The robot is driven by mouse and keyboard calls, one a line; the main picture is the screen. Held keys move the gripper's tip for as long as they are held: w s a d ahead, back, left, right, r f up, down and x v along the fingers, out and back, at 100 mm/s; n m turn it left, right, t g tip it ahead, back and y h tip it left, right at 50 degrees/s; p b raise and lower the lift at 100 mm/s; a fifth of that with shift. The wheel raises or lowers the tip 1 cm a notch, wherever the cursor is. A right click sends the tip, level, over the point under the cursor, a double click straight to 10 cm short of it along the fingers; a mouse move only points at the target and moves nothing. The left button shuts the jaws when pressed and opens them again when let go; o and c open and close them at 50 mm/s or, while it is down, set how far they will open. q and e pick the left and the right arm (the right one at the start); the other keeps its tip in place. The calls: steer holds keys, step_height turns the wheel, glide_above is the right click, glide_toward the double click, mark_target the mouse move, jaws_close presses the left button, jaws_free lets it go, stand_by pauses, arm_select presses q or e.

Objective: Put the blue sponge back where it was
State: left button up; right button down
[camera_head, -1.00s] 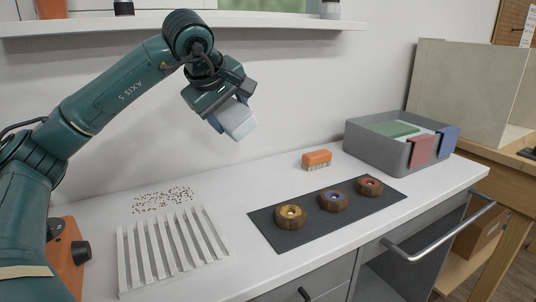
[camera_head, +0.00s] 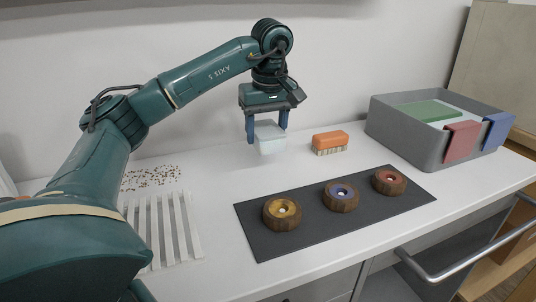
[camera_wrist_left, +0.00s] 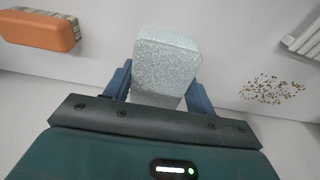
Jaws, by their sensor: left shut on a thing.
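The sponge (camera_head: 270,139) is a pale, whitish-blue block. My left gripper (camera_head: 267,130) is shut on it, with a blue finger on either side, and points down. The sponge hangs low in front of the wall, left of the orange brush; it looks a little above the white counter, but the gap is hard to judge. In the left wrist view the sponge (camera_wrist_left: 166,60) sits between the fingers (camera_wrist_left: 160,88), its speckled face showing. My right gripper is not in view.
An orange brush (camera_head: 330,139) stands right of the sponge. A grey bin (camera_head: 400,140) with cloths over its rim is at the right. A dark mat (camera_head: 262,238) with three wheels lies in front. Scattered bits (camera_head: 150,177) and a white slatted rack (camera_head: 160,230) are at left.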

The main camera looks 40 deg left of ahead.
mark_target(267, 164)
arm_select(q)
step_height(267, 164, down, 5)
steer(key=shift+r+b, duration=0.1)
steer(key=shift+b, duration=0.35)
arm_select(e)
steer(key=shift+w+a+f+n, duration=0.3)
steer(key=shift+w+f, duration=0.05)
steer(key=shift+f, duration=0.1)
arm_select(q)
steer(key=o, duration=0.9)
steer(key=r+p, duration=0.1)
steer(key=r, duration=0.2)
steer(key=d+r+p, duration=0.1)
steer(key=r, duration=0.3)
steer(key=r+p, duration=0.1)
steer(key=r, duration=0.2)
steer(key=shift+s+d+r+p, duration=0.2)
steer(key=shift+s+r+p, duration=0.1)
steer(key=shift+r+p, duration=0.05)
steer(key=shift+d+r+p, duration=0.1)
steer(key=shift+r+p, duration=0.2)
steer(key=shift+r, duration=0.3)
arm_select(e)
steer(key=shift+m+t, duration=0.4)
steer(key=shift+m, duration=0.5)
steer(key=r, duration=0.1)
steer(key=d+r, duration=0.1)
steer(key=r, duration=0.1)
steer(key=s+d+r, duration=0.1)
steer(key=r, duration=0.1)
